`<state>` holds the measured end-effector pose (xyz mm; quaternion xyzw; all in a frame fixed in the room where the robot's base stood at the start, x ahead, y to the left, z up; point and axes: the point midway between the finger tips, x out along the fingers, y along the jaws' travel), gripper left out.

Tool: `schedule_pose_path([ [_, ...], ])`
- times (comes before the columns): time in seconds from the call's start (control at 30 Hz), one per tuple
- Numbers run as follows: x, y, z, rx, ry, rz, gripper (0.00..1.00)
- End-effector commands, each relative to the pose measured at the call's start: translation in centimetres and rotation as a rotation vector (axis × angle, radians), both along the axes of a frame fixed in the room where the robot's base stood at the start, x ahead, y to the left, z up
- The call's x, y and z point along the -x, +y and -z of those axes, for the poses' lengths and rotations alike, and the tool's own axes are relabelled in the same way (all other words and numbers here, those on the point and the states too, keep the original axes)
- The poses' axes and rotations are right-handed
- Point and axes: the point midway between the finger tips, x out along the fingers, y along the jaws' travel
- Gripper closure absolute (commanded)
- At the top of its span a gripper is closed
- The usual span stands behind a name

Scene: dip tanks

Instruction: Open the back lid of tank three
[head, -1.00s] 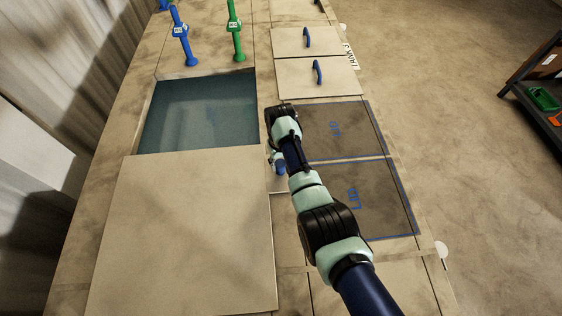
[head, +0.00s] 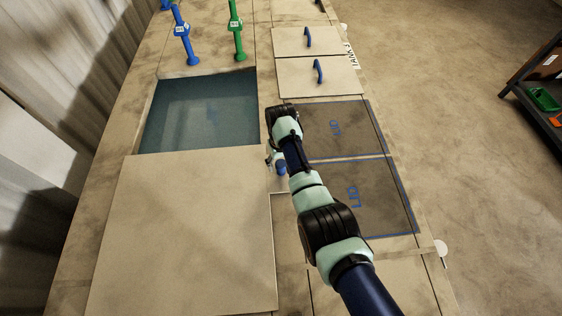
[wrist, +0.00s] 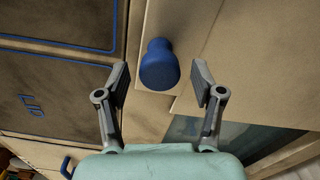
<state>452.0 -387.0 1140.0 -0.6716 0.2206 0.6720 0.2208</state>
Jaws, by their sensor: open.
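A blue knob (wrist: 160,66) stands on a narrow beige tab between my gripper's fingers in the wrist view; it also shows in the head view (head: 282,169). My gripper (wrist: 161,80) is open, with a finger on each side of the knob and a visible gap to each. In the head view my gripper is mostly hidden by my arm. A large beige panel (head: 190,230) lies below an open tank of dark water (head: 200,112). A TANK 3 label (head: 351,54) stands beside two small lids (head: 300,80) with blue handles (head: 318,71). Which tank the large panel belongs to is unclear.
Two dark panels outlined in blue and marked LID (head: 393,198) lie right of my arm. Blue (head: 185,35) and green (head: 236,30) posts stand behind the water. A dark shelf (head: 540,85) stands far right. Bare floor is clear between.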

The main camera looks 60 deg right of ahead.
Motion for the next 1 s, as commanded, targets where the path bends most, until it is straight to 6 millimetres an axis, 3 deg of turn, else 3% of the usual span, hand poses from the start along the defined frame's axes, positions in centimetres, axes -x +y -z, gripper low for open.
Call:
schedule_pose_path([
  [0.17,-0.1,-0.1,-2.7,0.003,-0.004,0.0,0.33],
  [0.5,-0.1,-0.1,-10.4,0.002,-0.002,0.0,0.33],
  [0.67,-0.1,0.0,-11.8,0.001,-0.002,0.0,0.33],
  [1.0,0.0,0.0,-11.9,0.001,-0.001,0.0,0.33],
])
